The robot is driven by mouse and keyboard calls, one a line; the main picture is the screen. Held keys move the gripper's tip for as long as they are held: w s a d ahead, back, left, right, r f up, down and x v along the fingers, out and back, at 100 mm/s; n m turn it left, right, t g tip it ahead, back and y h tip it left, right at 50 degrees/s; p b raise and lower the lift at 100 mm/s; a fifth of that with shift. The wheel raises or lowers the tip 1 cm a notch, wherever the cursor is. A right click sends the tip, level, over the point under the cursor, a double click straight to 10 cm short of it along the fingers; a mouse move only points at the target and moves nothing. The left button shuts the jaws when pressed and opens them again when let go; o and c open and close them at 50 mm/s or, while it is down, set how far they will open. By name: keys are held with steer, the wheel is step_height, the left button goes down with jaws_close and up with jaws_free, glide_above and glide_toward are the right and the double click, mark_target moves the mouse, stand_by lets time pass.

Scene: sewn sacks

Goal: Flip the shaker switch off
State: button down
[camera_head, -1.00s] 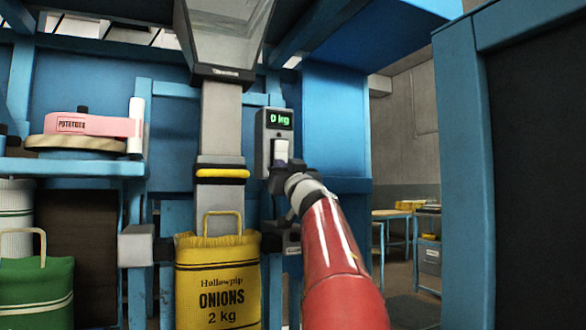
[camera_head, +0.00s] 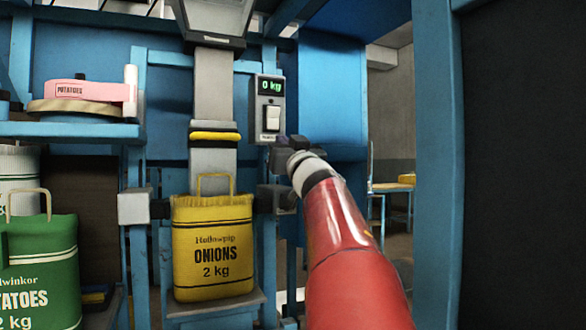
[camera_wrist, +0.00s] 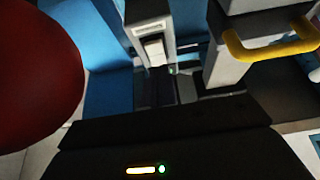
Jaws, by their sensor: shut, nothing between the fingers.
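The shaker switch (camera_head: 272,118) is a white rocker on a grey control box (camera_head: 270,97) fixed to the blue frame. A green display above it reads 0 kg. The rocker also shows at the top of the wrist view (camera_wrist: 154,49). I cannot tell for sure which way it is tipped. My gripper (camera_head: 281,154) is just below and right of the box in the head view, partly hidden by my own wrist. It appears apart from the switch, shut and empty. The wrist view shows its dark fingers (camera_wrist: 163,88) below the rocker.
A grey chute with a yellow band (camera_head: 214,136) stands left of the box. Below it a yellow onion sack (camera_head: 213,250) stands on a blue stand (camera_head: 190,312). A green potato sack (camera_head: 40,275) is at lower left. A blue post (camera_head: 436,170) rises at right.

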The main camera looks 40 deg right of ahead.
steer(key=s+f, duration=0.1)
steer(key=f, duration=0.1)
steer(key=s+a+f+b, duration=0.1)
steer(key=s, duration=0.1)
steer(key=shift+s+f, duration=0.3)
steer(key=shift+f, duration=0.05)
steer(key=s+a+f+m+g, duration=0.1)
steer(key=s+a+f+g, duration=0.15)
steer(key=a+f, duration=0.45)
steer(key=s+a+f+g, duration=0.2)
steer(key=f+g, duration=0.2)
steer(key=f, duration=0.7)
steer(key=s+a+f+m+g, duration=0.1)
steer(key=s+a+f+g, duration=0.3)
steer(key=f, duration=0.5)
steer(key=s+a+f+n+g+y, duration=0.2)
steer(key=s+a+f, duration=0.4)
steer(key=f, duration=0.4)
steer(key=s+a+f+n+g+y, duration=0.2)
steer(key=s+a+f+g+y, duration=0.1)
steer(key=s+a+f, duration=0.3)
step_height(320, 180, down, 4)
steer(key=shift+s+a+f+n+g+y, duration=0.1)
steer(key=shift+s+a+n+g+y, duration=0.25)
steer(key=shift+s+g, duration=0.65)
steer(key=shift+d, duration=0.1)
